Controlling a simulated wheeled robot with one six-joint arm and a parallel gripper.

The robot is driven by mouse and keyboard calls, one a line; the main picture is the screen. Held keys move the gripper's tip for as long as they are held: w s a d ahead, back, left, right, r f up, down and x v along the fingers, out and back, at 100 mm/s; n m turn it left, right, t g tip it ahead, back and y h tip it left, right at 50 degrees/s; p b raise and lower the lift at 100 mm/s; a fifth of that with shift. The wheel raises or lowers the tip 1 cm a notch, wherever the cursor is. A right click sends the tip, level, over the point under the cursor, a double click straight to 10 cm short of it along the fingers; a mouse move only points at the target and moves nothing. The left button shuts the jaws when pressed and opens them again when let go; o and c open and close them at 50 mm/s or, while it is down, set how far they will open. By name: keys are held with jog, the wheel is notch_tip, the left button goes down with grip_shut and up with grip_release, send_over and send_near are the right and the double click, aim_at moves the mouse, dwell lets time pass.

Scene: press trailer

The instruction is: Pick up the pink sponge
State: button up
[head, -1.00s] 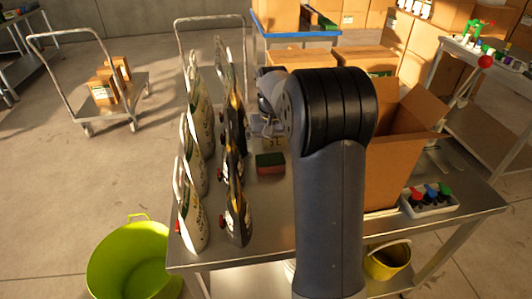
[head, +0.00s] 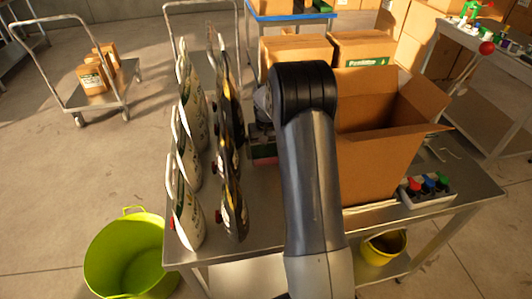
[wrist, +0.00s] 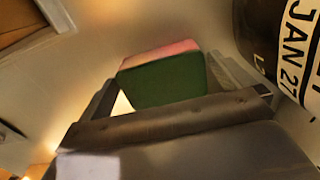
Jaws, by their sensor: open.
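The pink sponge (wrist: 160,51) has a dark green scouring side (wrist: 165,80) facing the wrist camera. My gripper (wrist: 166,84) is open, with one finger to the left of the sponge and one to the right. The sponge sits at or between the fingertips. I cannot tell whether either finger touches it. The fingertips are hard to make out in the head view.
An open cardboard box (head: 375,165) stands to the right. A caddy with coloured tops (head: 428,195) is at the right edge.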

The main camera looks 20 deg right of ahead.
aim_at(267, 153)
jog(key=shift+f, duration=1.2)
jog(key=c, duration=0.7)
jog(key=shift+c, duration=0.3)
notch_tip(267, 153, up, 10)
jog(key=shift+r+b, duration=0.1)
jog(key=shift+b, duration=0.65)
jog(key=o, duration=0.5)
jog(key=c, duration=0.4)
